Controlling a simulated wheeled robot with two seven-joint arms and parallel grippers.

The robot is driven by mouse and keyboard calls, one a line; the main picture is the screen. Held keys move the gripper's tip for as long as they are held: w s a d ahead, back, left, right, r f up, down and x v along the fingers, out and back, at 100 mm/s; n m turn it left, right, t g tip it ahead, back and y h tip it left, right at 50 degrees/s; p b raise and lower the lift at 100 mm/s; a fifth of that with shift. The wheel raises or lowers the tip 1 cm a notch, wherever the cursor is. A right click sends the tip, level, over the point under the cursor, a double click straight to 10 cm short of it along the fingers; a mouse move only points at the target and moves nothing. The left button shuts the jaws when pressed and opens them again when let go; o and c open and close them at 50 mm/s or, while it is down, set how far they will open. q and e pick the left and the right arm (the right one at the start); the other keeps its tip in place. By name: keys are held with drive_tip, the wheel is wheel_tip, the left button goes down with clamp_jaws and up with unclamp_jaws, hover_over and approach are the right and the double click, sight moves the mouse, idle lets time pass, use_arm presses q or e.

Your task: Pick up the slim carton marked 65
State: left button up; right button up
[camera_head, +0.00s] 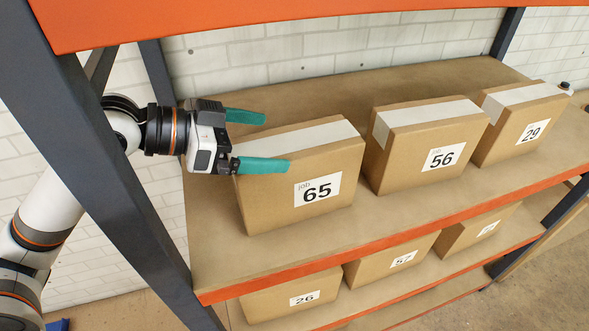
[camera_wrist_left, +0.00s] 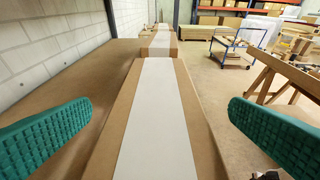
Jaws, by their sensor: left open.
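The slim carton marked 65 (camera_head: 285,210) stands upright at the left end of the shelf, its label facing the front. A pale tape strip runs along its top. My left gripper (camera_head: 254,140) is open at the carton's left end, with one teal finger behind the carton and the other along its front side near the top. In the left wrist view the carton's taped top (camera_wrist_left: 155,115) runs away between the two spread fingers, with a gap on each side. My right gripper is not in view.
Cartons marked 56 (camera_head: 415,165) and 29 (camera_head: 508,140) stand to the right on the same shelf (camera_head: 330,240). A dark upright post (camera_head: 110,190) stands at the left, and an orange beam (camera_head: 200,18) crosses above. More cartons sit on the level below.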

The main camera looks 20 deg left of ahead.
sight(293, 141)
use_arm(q)
drive_tip(key=p+x, duration=0.1)
drive_tip(key=x, duration=0.3)
drive_tip(key=shift+w+f, duration=0.1)
drive_tip(key=shift+w, duration=0.05)
drive_tip(key=shift+a, duration=0.1)
drive_tip(key=c, duration=1.6)
drive_tip(key=shift+c, duration=1)
